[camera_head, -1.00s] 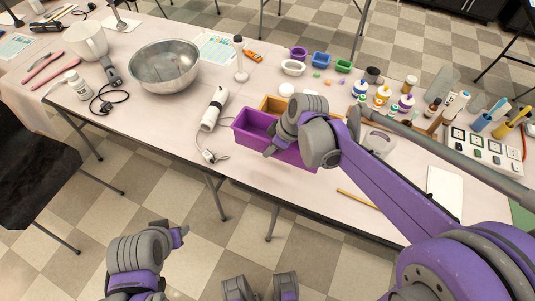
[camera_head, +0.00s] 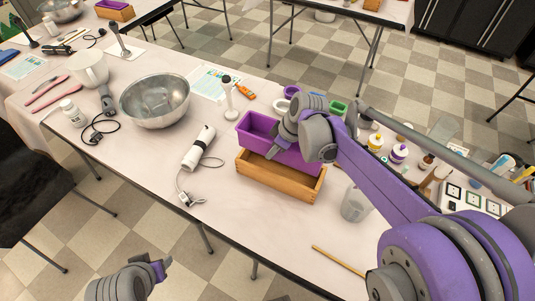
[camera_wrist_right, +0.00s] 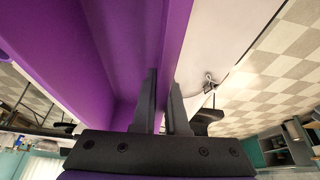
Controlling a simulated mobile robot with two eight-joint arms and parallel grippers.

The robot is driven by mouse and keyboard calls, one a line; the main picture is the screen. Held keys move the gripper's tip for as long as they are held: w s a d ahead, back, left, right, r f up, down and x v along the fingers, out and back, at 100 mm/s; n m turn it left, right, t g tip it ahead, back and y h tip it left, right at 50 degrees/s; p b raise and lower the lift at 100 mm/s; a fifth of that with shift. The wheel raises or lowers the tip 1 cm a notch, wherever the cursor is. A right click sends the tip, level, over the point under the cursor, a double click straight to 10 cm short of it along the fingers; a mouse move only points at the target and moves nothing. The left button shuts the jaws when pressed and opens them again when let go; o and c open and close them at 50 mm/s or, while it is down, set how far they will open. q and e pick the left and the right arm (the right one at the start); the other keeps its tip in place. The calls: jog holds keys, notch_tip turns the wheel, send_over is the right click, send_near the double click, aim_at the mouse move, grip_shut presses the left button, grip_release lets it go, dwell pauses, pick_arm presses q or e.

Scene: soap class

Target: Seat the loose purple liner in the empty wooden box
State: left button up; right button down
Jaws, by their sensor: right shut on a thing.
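The purple liner (camera_head: 256,125) is an open rectangular trough, held in the air in the head view. It appears just behind and above the wooden box (camera_head: 262,182), not inside it; the exact gap cannot be told. The box is light brown, open and empty where visible, on the table. My right gripper (camera_head: 272,153) is shut on the liner's near long wall. In the right wrist view, the gripper's fingers (camera_wrist_right: 164,105) straddle the purple wall (camera_wrist_right: 176,45). My arm hides the liner's right part. My left gripper (camera_head: 164,267) is low at the bottom left, off the table and away from both.
A white cylindrical device (camera_head: 198,147) with a cord lies left of the box. A metal bowl (camera_head: 155,103) stands further left. A clear cup (camera_head: 355,205) stands right of the box, and a pencil (camera_head: 338,261) lies near the front edge. Small bottles stand behind my right arm.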

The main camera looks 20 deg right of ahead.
jog(key=shift+d, duration=0.1)
notch_tip(320, 180, down, 6)
jog(key=b, duration=0.4)
jog(key=shift+r, duration=0.15)
jog(key=shift+f+b, duration=0.7)
jog(key=shift+f, duration=0.5)
dwell(2.5)
jog(key=shift+c, duration=1.9)
grip_release()
jog(key=shift+r, duration=0.15)
